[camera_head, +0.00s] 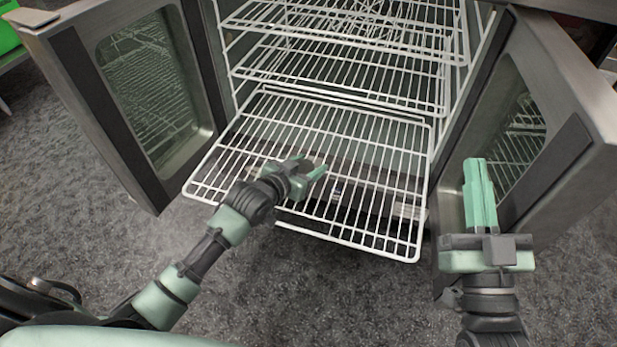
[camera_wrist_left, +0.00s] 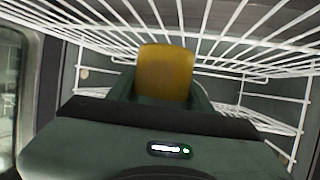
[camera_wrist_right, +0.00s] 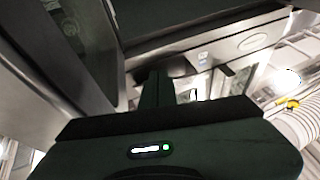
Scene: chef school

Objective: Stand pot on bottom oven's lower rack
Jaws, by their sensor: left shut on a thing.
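The bottom oven's lower rack (camera_head: 330,140) is a white wire grid, slid out toward me between the open doors. My left gripper (camera_head: 308,172) is at the middle of this rack in the head view. In the left wrist view, a plain yellow-brown thing (camera_wrist_left: 165,72) stands between its fingers, with white rack bars above. The gripper is shut on it. I cannot tell whether this thing is the pot; no whole pot shows in any view. My right gripper (camera_head: 477,165) is shut and empty, pointing up in front of the right door.
The left oven door (camera_head: 75,80) and right oven door (camera_head: 575,95) stand open on both sides. More wire racks (camera_head: 340,75) are inside, above the slid-out one. Grey floor (camera_head: 310,300) lies in front. A green thing (camera_head: 8,38) is at far left.

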